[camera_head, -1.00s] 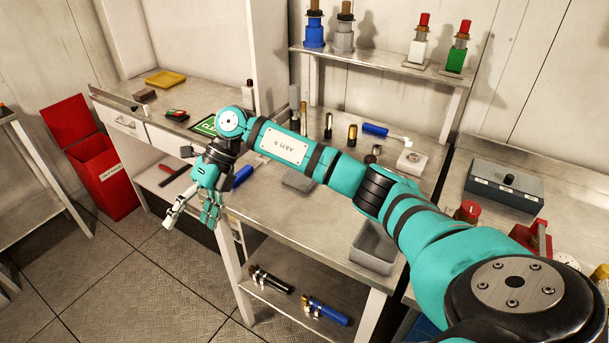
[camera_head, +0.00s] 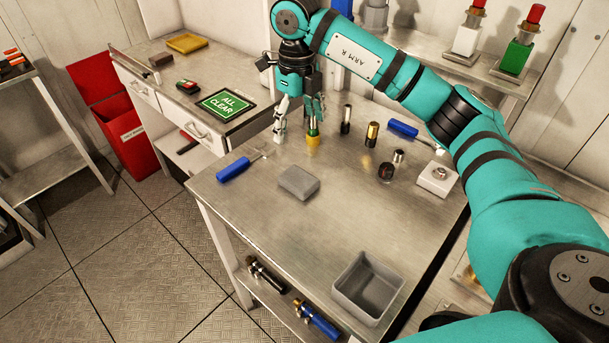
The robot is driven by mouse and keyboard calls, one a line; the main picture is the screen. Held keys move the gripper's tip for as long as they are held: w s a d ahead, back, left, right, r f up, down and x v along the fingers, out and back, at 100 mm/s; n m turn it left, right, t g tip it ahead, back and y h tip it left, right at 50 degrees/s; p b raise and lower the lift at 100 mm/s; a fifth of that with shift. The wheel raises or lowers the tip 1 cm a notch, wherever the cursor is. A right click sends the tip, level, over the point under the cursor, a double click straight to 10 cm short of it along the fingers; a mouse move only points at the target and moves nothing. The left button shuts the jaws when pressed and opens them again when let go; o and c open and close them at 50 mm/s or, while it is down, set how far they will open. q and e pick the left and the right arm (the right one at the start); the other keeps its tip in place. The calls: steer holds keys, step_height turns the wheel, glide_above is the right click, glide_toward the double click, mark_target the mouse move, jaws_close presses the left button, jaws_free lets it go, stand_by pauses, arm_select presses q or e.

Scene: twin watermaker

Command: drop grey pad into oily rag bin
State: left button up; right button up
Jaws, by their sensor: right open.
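The grey pad (camera_head: 299,182) lies flat on the steel workbench (camera_head: 330,225), left of its middle. The red oily rag bin (camera_head: 130,135) stands on the floor at the left with its red lid raised; its inside is mostly hidden. My right gripper (camera_head: 297,128) is open, fingers pointing down, over the back of the bench behind the pad and apart from it. A small yellow-based item (camera_head: 313,141) shows right at one fingertip; I cannot tell if they touch. My left gripper is not in view.
A blue-handled tool (camera_head: 234,170) lies left of the pad. An empty grey tray (camera_head: 367,288) sits at the front. A green ALL CLEAR sign (camera_head: 226,103) lies on the left counter.

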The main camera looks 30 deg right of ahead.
steer(key=p, duration=0.2)
glide_above(299, 178)
step_height(299, 178, down, 6)
steer(key=f, duration=0.4)
steer(key=shift+w+d+p, duration=0.15)
steer(key=shift+w+p, duration=0.05)
steer(key=shift+p, duration=0.1)
steer(key=shift+f, duration=0.5)
steer(key=shift+s+f+p, duration=0.1)
steer(key=shift+f+p, duration=0.25)
steer(key=shift+p, duration=0.1)
steer(key=f, duration=0.2)
steer(key=f+p, duration=0.1)
steer(key=shift+a+f+p, duration=0.2)
steer(key=shift+f+p, duration=0.1)
steer(key=shift+f, duration=0.45)
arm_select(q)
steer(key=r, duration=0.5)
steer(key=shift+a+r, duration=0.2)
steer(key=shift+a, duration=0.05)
